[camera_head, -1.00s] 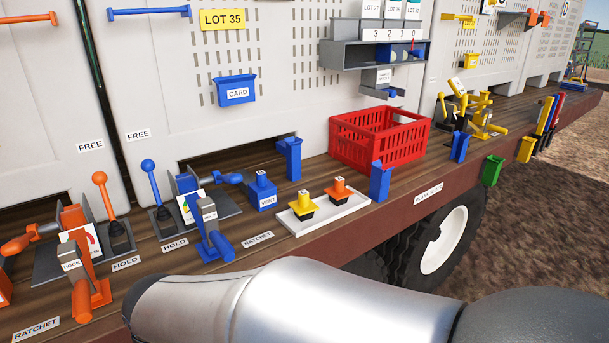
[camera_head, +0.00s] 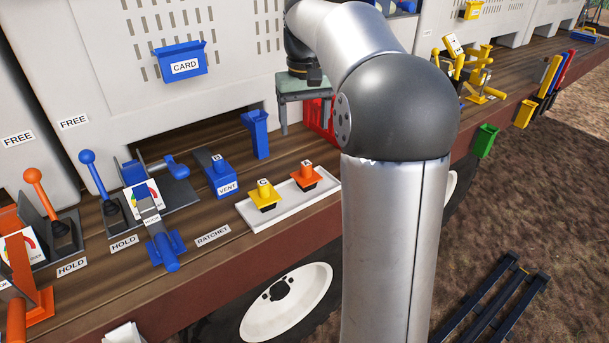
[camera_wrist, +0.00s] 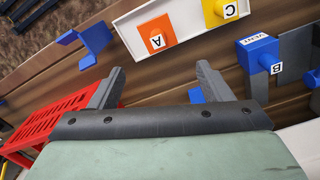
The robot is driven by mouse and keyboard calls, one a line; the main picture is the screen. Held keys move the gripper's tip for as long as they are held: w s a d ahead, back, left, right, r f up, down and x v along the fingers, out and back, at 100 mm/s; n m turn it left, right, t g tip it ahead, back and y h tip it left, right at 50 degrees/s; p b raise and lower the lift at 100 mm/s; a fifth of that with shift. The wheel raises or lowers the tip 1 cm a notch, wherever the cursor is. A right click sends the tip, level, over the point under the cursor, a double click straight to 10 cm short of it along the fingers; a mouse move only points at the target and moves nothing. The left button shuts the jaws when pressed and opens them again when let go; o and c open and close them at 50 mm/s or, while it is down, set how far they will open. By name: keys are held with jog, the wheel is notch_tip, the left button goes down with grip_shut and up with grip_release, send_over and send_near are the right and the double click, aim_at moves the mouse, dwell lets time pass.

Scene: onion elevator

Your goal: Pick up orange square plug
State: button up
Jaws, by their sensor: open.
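The orange square plug (camera_head: 307,175) stands upright in the right part of a white tray (camera_head: 285,212) on the wooden deck. It also shows in the wrist view (camera_wrist: 156,41), marked A. A yellow plug (camera_head: 264,194) stands beside it in the same tray, marked C in the wrist view (camera_wrist: 222,10). My gripper (camera_wrist: 160,78) is open and empty. In the head view it is above the deck, behind and to the right of the tray. In the wrist view the orange plug lies beyond the fingertips, roughly between their lines and apart from them.
A red crate (camera_wrist: 48,122) is close to my gripper's left finger in the wrist view. A blue upright holder (camera_head: 256,134) and a blue VENT block (camera_head: 221,178) stand near the tray. Blue levers and a ratchet (camera_head: 163,245) are farther left. The panel wall rises behind.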

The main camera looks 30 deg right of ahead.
aim_at(306, 163)
notch_tip(306, 163, down, 9)
jog(key=shift+r, duration=0.1)
jog(key=shift+s+d+f+p, duration=0.1)
jog(key=shift+f+p, duration=0.3)
jog(key=shift+f, duration=1)
jog(key=shift+s+f+p, duration=0.1)
jog(key=shift+f+p, duration=0.3)
jog(key=shift+f, duration=0.95)
jog(key=c, duration=0.8)
